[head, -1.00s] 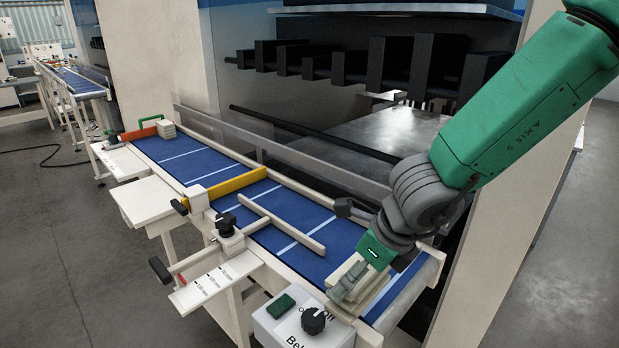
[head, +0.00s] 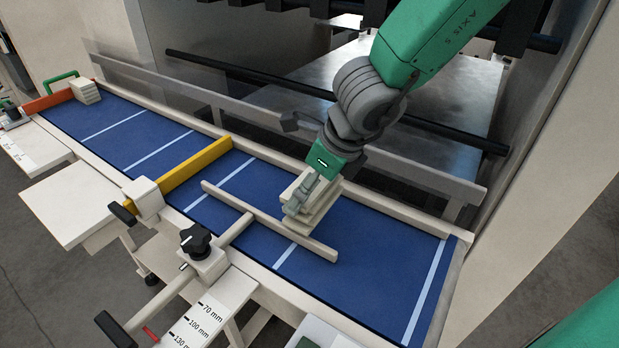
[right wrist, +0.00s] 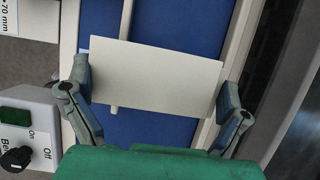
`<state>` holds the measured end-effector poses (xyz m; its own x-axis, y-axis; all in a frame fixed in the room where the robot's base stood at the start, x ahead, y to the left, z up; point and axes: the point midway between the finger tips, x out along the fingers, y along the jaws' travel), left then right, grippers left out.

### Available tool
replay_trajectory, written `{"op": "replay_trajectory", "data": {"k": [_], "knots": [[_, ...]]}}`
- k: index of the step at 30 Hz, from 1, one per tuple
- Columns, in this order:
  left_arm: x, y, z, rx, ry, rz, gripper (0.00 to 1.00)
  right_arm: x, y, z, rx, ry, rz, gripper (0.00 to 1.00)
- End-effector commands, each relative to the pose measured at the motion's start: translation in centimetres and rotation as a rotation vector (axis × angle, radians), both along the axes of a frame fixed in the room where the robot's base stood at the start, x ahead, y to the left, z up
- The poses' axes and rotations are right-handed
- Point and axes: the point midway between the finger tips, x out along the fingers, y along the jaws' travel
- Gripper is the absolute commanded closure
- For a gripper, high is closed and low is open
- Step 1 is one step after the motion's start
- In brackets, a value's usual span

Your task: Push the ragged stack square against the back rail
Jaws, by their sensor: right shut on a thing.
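A small stack of cream pieces (head: 322,212) is on or just above the blue belt, close to the cream back rail (head: 400,208); contact with either is unclear. My right gripper (head: 308,200) is shut on the stack from above, hiding part of it. In the right wrist view the gripper (right wrist: 158,93) has one finger on each short end of the stack's pale top face (right wrist: 155,75). That face lies slightly askew to the back rail (right wrist: 228,60), with its right end close to it. My left gripper is not in view.
A cream bar (head: 270,222) lies over the belt just in front of the stack. A yellow bar (head: 190,170) crosses the belt to the left. Another small cream stack (head: 87,92) sits by an orange bar (head: 50,101). The belt's right end (head: 385,262) is clear.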

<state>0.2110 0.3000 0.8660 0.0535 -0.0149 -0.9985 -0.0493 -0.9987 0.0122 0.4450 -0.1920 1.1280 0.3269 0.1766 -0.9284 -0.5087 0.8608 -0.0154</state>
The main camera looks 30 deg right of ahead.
Motion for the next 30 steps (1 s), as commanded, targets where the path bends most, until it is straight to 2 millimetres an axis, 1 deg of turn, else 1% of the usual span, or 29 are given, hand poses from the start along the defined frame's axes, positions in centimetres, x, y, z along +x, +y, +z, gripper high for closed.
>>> {"op": "replay_trajectory", "data": {"k": [1, 4, 10, 12, 13, 14, 16, 17, 23, 26, 30], "knots": [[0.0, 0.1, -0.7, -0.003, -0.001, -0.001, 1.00, 0.1, -0.3, -0.7, 0.005, 0.003, -0.006, 0.31], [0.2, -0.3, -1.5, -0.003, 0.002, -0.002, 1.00, 0.5, -1.5, -1.9, 0.012, 0.007, -0.008, 0.31], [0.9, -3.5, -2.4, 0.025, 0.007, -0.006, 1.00, 1.0, -5.2, -4.2, 0.039, 0.011, -0.008, 0.31], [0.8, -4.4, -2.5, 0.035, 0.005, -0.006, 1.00, 0.9, -5.7, -4.6, 0.042, 0.010, -0.008, 0.41], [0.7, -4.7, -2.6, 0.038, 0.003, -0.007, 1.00, 0.8, -5.9, -4.7, 0.043, 0.008, -0.008, 0.41], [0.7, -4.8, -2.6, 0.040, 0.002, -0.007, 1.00, 0.6, -5.9, -4.8, 0.042, 0.006, -0.009, 0.47], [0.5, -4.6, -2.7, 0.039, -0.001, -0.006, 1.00, 0.4, -5.3, -4.9, 0.035, 0.005, -0.009, 0.47], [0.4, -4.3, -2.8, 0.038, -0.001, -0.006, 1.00, 0.3, -4.8, -4.9, 0.033, 0.004, -0.009, 0.53], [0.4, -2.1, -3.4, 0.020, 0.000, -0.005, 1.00, 0.4, -2.0, -4.8, 0.018, 0.012, -0.008, 0.53], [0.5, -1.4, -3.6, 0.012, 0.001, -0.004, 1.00, 0.5, -1.7, -4.8, 0.017, 0.012, -0.006, 0.53], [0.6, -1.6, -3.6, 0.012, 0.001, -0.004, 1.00, 0.5, -2.2, -4.9, 0.022, 0.014, -0.005, 0.53]]}}
